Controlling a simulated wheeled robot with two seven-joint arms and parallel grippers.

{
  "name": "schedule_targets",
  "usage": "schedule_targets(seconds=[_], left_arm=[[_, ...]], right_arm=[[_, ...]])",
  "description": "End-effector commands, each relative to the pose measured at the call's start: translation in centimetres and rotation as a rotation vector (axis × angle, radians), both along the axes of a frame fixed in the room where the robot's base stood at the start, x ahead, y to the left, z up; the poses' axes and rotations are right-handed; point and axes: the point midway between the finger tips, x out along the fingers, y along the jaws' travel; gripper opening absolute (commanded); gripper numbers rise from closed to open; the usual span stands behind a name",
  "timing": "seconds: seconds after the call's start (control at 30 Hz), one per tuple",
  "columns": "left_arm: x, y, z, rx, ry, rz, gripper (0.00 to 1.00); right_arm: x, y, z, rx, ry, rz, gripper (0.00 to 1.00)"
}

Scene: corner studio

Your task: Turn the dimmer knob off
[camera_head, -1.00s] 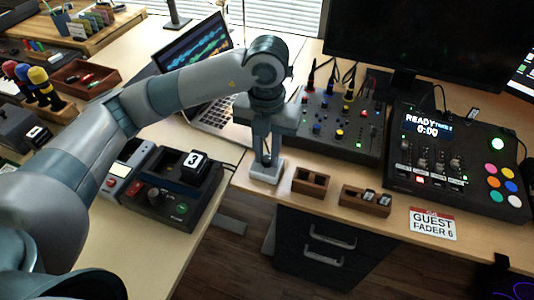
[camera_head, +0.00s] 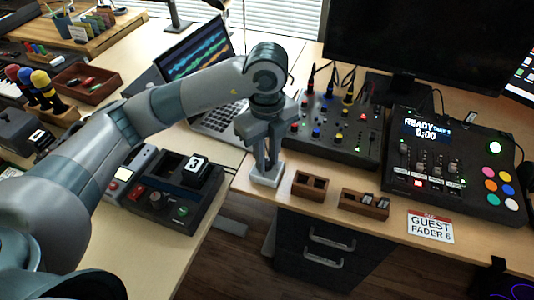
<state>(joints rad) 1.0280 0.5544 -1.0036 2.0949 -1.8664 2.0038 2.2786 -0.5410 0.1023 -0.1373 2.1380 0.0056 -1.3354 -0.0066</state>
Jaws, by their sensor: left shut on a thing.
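The dimmer is a small white box (camera_head: 266,178) on the front edge of the desk, left of two small wooden trays. My left gripper (camera_head: 267,165) points straight down over it, with its fingers together at the top of the box. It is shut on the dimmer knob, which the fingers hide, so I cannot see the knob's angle. My right gripper is not in view.
A black mixer (camera_head: 340,125) with coloured knobs stands behind the dimmer, and a laptop (camera_head: 205,80) is behind to the left. Small wooden trays (camera_head: 310,185) sit close on the right. A dark device (camera_head: 165,200) stands on the left desk.

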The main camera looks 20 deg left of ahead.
Motion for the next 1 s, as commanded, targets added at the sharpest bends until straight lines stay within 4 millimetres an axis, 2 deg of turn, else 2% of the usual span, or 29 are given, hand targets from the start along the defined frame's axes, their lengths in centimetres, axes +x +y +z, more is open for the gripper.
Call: schedule_targets(seconds=[0.2,0.4,0.93,0.97,1.0], left_arm=[[0.1,0.0,0.2,-0.001,-0.002,0.158,0.00],[0.0,0.0,0.1,0.000,-0.001,0.245,0.00],[0.1,0.0,0.1,-0.001,-0.002,0.280,0.00],[0.1,0.0,0.1,-0.001,-0.002,0.280,0.23],[0.1,0.0,0.1,-0.001,-0.002,0.280,0.33]], right_arm=[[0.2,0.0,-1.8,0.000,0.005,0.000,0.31],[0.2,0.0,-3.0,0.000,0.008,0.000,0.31],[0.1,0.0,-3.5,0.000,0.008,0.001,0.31],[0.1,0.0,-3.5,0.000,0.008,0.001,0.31],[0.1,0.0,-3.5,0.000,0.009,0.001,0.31]])
